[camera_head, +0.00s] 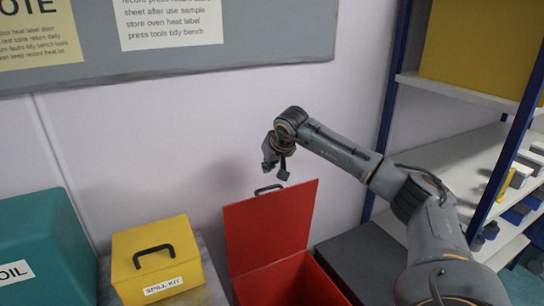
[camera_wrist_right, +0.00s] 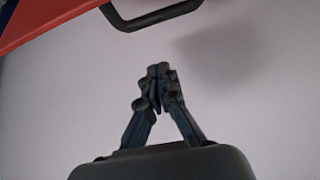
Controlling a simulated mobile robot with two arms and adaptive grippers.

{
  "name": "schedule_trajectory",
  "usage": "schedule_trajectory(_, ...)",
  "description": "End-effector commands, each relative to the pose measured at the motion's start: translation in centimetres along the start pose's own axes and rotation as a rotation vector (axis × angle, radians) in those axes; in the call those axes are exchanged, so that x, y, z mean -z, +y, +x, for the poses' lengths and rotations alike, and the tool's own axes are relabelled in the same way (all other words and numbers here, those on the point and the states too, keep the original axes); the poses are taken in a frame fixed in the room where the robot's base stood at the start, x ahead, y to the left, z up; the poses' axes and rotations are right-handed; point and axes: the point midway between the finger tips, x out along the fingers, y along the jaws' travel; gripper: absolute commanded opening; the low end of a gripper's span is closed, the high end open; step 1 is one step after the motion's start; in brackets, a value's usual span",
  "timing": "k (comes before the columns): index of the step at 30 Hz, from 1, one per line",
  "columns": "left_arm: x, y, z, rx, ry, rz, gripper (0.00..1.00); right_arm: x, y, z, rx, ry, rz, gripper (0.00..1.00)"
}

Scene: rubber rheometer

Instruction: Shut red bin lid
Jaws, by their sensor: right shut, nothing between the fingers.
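The red bin (camera_head: 289,285) stands on the floor against the wall with its red lid (camera_head: 270,228) raised upright. A dark handle (camera_head: 268,189) sits at the lid's top edge. In the right wrist view, the handle (camera_wrist_right: 150,14) and a corner of the red lid (camera_wrist_right: 45,18) show at the top. My right gripper (camera_head: 277,171) is just above and behind the lid's top edge, near the handle and apart from it. Its fingers (camera_wrist_right: 158,72) are shut and empty in the right wrist view. My left gripper is not in view.
A yellow spill kit box (camera_head: 185,245) stands left of the red bin, and a teal oil box (camera_head: 40,250) farther left. A dark grey box (camera_head: 365,262) is to the right. A shelf rack (camera_head: 465,85) stands at the right. The wall above the lid is clear.

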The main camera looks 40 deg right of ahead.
Motion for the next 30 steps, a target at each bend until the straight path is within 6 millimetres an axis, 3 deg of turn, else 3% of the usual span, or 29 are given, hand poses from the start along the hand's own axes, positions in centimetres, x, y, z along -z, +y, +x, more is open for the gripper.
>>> schedule_trajectory(4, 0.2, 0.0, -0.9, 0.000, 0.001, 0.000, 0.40, -0.1, -0.1, 2.5, 0.000, -0.004, 0.001, 0.00)
schedule_trajectory(15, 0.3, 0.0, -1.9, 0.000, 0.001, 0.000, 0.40, -3.6, 0.1, 1.0, -0.001, 0.000, -0.001, 0.00)
schedule_trajectory(30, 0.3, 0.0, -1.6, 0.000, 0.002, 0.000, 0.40, -3.9, 0.0, 1.1, 0.000, 0.006, 0.000, 0.00)
